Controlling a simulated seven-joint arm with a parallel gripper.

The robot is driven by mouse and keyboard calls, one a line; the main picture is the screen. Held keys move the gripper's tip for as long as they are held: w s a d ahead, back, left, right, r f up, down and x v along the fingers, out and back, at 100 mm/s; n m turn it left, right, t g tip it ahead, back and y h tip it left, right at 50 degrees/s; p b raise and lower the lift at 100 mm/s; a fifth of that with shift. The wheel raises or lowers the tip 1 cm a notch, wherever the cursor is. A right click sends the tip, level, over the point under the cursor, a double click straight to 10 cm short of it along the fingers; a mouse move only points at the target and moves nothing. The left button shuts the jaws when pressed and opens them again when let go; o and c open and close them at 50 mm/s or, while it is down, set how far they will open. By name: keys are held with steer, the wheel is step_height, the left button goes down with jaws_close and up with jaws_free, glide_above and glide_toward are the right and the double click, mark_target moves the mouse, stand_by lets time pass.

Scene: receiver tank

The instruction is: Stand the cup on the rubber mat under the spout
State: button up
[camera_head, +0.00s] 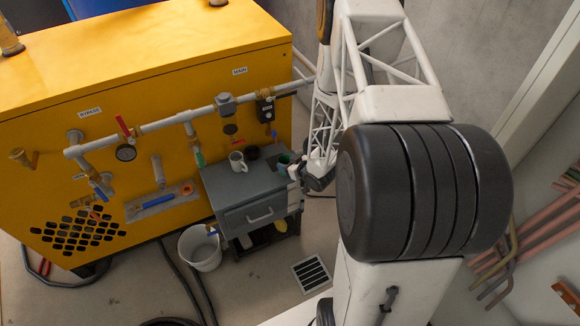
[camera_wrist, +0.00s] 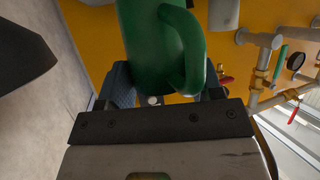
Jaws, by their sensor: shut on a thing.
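A green cup (camera_wrist: 155,45) fills the top middle of the wrist view, its handle on the right side. My gripper (camera_wrist: 166,88) is shut on the cup, one finger on each side of it. In the head view the green cup (camera_head: 284,160) shows small at the right end of the grey cabinet top, beside my gripper (camera_head: 292,169). I cannot tell whether its base touches the top. A pale mug (camera_head: 238,161) and a dark round thing (camera_head: 252,152) stand on the top. I cannot make out the rubber mat or be sure which pipe is the spout.
The yellow housing (camera_head: 150,60) rises behind the grey cabinet (camera_head: 236,186), with pipes (camera_head: 155,127) and valves projecting from its face. A white bucket (camera_head: 200,248) stands left of the cabinet. The front of the cabinet top is clear. A floor drain (camera_head: 311,273) lies in front.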

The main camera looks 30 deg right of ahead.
mark_target(287, 158)
steer(key=shift+w+f, duration=0.2)
steer(key=shift+w, duration=1.65)
steer(key=shift+w+f, duration=0.2)
steer(key=shift+w, duration=1.65)
steer(key=shift+s+a+f, duration=0.1)
steer(key=shift+f, duration=0.8)
steer(key=o, duration=1)
steer(key=shift+s, duration=0.15)
steer(key=shift+s+d+r, duration=0.2)
steer(key=shift+s+d, duration=0.1)
steer(key=shift+s, duration=0.1)
steer(key=v, duration=0.3)
steer(key=r+v, duration=0.1)
steer(key=v, duration=0.3)
steer(key=shift+w, duration=0.25)
steer(key=shift+s+r, duration=0.1)
steer(key=shift+s, duration=0.05)
